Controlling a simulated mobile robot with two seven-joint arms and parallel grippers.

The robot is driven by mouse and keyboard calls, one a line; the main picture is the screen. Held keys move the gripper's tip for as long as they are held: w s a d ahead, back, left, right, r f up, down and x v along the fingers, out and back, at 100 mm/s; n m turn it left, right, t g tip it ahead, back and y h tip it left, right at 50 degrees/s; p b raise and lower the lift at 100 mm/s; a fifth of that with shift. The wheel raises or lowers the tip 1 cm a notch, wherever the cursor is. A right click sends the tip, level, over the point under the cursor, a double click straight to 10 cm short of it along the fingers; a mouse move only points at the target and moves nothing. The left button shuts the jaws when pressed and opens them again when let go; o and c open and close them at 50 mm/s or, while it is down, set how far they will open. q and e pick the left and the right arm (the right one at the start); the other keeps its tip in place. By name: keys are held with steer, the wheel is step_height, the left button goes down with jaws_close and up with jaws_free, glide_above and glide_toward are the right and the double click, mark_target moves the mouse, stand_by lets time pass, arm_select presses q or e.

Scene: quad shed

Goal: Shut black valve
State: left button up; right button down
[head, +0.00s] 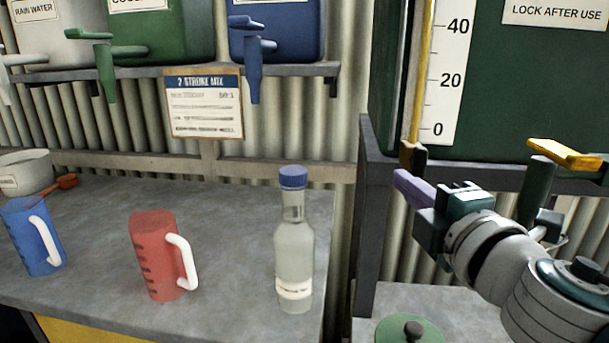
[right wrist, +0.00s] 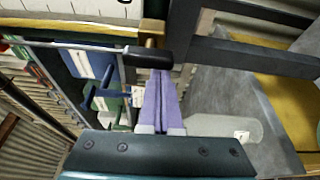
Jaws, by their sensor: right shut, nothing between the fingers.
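The black valve handle (right wrist: 148,57) shows in the right wrist view, on a brass stem below the yellow gauge strip. In the head view the valve (head: 416,156) is a small dark piece with brass beside it at the foot of the yellow strip, left of the green tank (head: 510,110). My right gripper (head: 400,178) has its purple fingers closed together and empty, just below the valve. In the right wrist view its fingertips (right wrist: 160,73) are close to the handle; I cannot tell whether they touch. My left gripper is not in view.
A yellow-levered tap (head: 565,154) is on the green tank, right of my gripper. A dark post (head: 370,220) stands left of it. The bench (head: 100,205) holds a glass bottle (head: 294,245), a red jug (head: 155,257) and a blue jug (head: 30,238). A green lid (head: 395,331) lies below.

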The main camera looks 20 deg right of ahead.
steer(key=shift+n+p, duration=0.6)
steer(key=shift+p, duration=0.1)
steer(key=n+g+h+p, duration=0.1)
steer(key=n+p, duration=0.2)
steer(key=p, duration=0.1)
steer(key=s+d+n+g+h+p, duration=0.1)
steer(key=n+g+p, duration=0.1)
steer(key=n+p, duration=0.2)
steer(key=d+n+g+h+p, duration=0.1)
steer(key=n+g+p, duration=0.1)
steer(key=n+p, duration=0.2)
steer(key=shift+s+d+f+p, duration=0.1)
steer(key=shift+s+d+p, duration=0.15)
steer(key=shift+p, duration=0.35)
